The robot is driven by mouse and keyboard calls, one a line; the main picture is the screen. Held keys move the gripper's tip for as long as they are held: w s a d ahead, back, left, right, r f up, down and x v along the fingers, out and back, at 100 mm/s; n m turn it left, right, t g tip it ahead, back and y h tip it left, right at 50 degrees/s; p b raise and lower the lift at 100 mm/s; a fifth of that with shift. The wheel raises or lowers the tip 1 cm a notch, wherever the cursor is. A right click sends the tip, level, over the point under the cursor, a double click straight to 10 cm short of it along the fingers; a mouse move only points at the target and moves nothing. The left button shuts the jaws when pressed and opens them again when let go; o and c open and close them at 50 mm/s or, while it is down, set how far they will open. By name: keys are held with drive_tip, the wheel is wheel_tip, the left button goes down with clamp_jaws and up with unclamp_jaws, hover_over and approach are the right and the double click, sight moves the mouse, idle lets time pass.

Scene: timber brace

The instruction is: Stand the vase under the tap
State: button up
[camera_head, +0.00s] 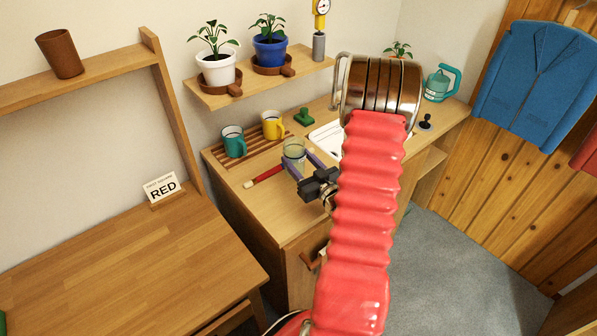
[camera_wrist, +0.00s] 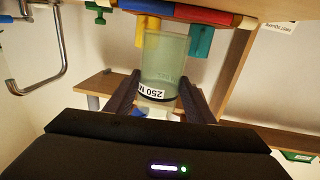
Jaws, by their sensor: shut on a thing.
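My gripper (camera_head: 300,163) is shut on a clear greenish glass beaker (camera_head: 293,150), with one finger on each side. In the wrist view the beaker (camera_wrist: 165,60) sits between my two fingers (camera_wrist: 158,92) and has a white label reading "250 M". It is left of the white sink (camera_head: 327,138); whether it touches the counter I cannot tell. The chrome tap (camera_head: 341,75) curves beside the sink, partly hidden by my arm. It also shows in the wrist view (camera_wrist: 62,45), which looks upside down. A brown tapered vessel (camera_head: 60,53) stands on the left shelf.
A teal mug (camera_head: 233,141) and a yellow mug (camera_head: 272,125) stand on a slatted rack behind the beaker. A red-handled tool (camera_head: 265,174) lies on the counter. A green stamp-like thing (camera_head: 303,117) is near the sink.

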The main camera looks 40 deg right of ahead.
drive_tip(key=shift+f, duration=0.25)
drive_tip(key=shift+f, duration=2.1)
drive_tip(key=shift+f, duration=0.1)
drive_tip(key=o, duration=1.3)
drive_tip(key=shift+s+a, duration=0.1)
drive_tip(key=shift+s, duration=0.5)
drive_tip(key=v, duration=1)
drive_tip(key=shift+s+a, duration=0.1)
drive_tip(key=shift+s, duration=0.3)
